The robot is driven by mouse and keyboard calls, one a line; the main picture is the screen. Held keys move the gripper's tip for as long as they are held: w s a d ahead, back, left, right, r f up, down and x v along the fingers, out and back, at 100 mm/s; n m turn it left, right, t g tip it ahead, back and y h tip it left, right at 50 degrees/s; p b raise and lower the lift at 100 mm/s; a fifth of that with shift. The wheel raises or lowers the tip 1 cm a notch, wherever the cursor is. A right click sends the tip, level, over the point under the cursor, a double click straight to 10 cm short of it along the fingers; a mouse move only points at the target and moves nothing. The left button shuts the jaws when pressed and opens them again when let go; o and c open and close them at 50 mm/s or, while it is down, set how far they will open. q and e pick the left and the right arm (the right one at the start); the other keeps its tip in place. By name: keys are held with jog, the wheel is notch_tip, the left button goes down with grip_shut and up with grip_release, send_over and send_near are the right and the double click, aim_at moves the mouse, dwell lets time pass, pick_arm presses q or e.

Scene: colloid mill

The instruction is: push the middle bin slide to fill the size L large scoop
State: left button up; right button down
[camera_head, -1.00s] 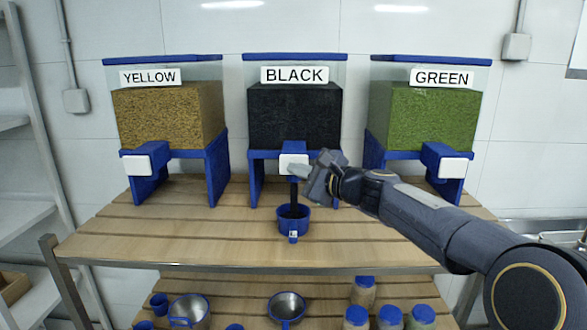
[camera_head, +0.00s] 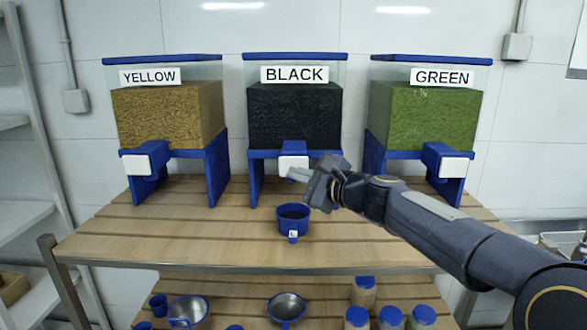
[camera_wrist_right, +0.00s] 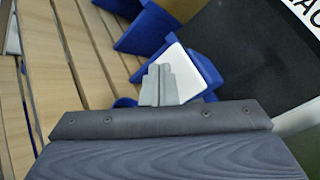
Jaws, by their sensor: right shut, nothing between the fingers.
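The middle bin (camera_head: 294,115), labelled BLACK, holds black material on a blue stand. Its slide has a white front plate (camera_head: 293,166), which also shows in the right wrist view (camera_wrist_right: 178,66). The blue scoop (camera_head: 292,219) with an L tag stands upright on the table under the slide, with dark material inside. My right gripper (camera_head: 298,174) is shut and empty, with its fingertips at the lower edge of the white plate; contact is not clear. It also shows in the right wrist view (camera_wrist_right: 158,85). My left gripper is not in view.
The YELLOW bin (camera_head: 168,118) stands to the left and the GREEN bin (camera_head: 424,118) to the right. The wooden table (camera_head: 180,235) is clear in front. Metal bowls (camera_head: 286,307) and blue-lidded jars (camera_head: 388,316) sit on the lower shelf.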

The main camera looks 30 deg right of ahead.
jog(key=s+a, duration=0.1)
jog(key=s, duration=0.2)
jog(key=s+a, duration=0.1)
jog(key=shift+s+a, duration=0.15)
jog(key=shift+a, duration=0.2)
dwell(2.4)
jog(key=s+a+b, duration=0.1)
jog(key=b, duration=0.1)
jog(key=s+a+b, duration=0.1)
jog(key=s+b, duration=0.1)
jog(key=shift+s, duration=0.15)
